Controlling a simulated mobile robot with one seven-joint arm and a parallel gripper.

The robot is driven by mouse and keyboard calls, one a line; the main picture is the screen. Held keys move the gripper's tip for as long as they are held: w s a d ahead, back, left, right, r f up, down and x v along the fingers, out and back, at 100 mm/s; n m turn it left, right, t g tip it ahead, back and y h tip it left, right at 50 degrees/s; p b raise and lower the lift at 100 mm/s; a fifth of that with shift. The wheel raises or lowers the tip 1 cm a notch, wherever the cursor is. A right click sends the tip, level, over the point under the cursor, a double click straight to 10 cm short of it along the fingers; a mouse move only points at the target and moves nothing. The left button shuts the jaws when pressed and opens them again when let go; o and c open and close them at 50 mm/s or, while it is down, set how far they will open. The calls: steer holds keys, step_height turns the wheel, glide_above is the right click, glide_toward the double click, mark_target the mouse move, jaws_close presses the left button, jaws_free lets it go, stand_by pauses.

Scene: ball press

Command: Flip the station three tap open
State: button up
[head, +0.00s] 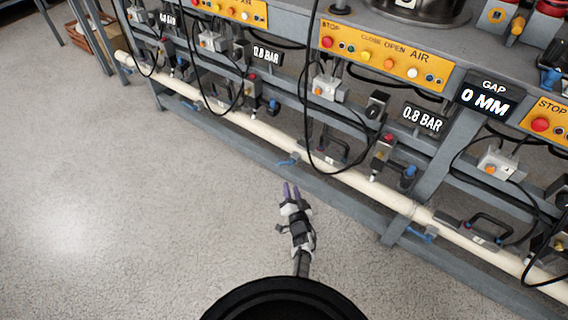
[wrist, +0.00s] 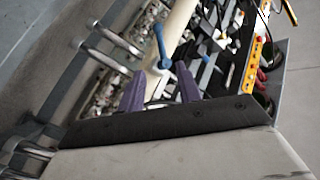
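My gripper (head: 291,190) is low over the floor in front of the press bench, and its two purple fingers are apart and empty. In the wrist view the open fingers (wrist: 160,90) point toward a blue tap handle (wrist: 160,46) on a pale pipe. In the head view a blue tap (head: 288,160) sits on the pipe just beyond the fingertips, with a gap between. Two more blue taps are on the same pipe, one at right (head: 420,235) and one at far left (head: 190,105). No station number is readable, so I cannot tell which is station three.
The cream pipe (head: 262,130) runs low along the bench front. Black cables (head: 309,120) hang in loops before it. Yellow button panels (head: 385,56) and a 0.8 BAR display (head: 421,119) are above. The grey floor (head: 120,200) at left is clear.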

mark_target(285, 163)
steer(key=shift+w+a+b, duration=0.4)
steer(key=shift+w+b, duration=1.3)
steer(key=shift+w, duration=0.5)
steer(key=shift+w+a+b, duration=0.45)
steer(key=shift+w+b, duration=1.2)
steer(key=shift+w, duration=0.5)
steer(key=shift+w+a+b, duration=0.4)
steer(key=shift+w+b, duration=1.3)
steer(key=shift+w, duration=0.5)
steer(key=shift+c, duration=0.4)
jaws_close()
